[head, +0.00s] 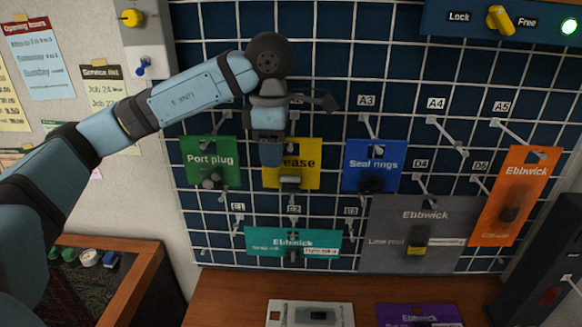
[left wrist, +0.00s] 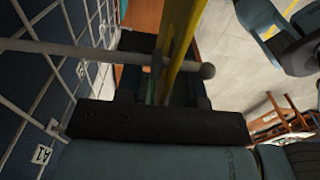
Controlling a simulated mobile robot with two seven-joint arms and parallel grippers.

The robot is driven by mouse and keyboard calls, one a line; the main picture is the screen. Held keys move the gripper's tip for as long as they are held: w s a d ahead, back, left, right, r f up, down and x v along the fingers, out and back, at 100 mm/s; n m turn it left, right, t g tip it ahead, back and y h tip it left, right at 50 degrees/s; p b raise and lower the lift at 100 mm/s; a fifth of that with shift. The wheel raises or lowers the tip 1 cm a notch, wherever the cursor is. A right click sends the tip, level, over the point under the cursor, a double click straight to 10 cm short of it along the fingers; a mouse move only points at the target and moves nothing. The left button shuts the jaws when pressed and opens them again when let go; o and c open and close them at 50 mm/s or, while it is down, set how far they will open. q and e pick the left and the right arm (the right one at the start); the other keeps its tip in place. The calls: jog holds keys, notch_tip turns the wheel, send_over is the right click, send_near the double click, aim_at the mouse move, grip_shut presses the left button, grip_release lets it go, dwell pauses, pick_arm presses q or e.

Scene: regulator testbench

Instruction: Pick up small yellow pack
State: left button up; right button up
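The small yellow pack (head: 307,177), with lettering ending in "ease", hangs on the wall grid between a green pack and a blue pack. My left gripper (head: 271,158) points down in front of its upper left part and hides some of its lettering. In the left wrist view, a yellow edge (left wrist: 181,45) runs between the dark fingers of the left gripper (left wrist: 163,85). The fingers look apart, and I see no firm contact with the pack. A metal hook rod with a ball end (left wrist: 207,71) crosses close by. My right gripper is not in view.
A green pack (head: 210,153), blue pack (head: 372,158), teal pack (head: 262,241), grey pack (head: 385,235) and orange pack (head: 520,180) hang around it. Several hooks stick out of the grid (head: 345,60). A wooden bench (head: 225,298) below carries a white item (head: 282,312) and a purple pack (head: 405,314).

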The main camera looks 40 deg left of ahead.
pick_arm(q)
jog(key=shift+f, duration=0.45)
grip_shut()
jog(key=shift+r, duration=0.1)
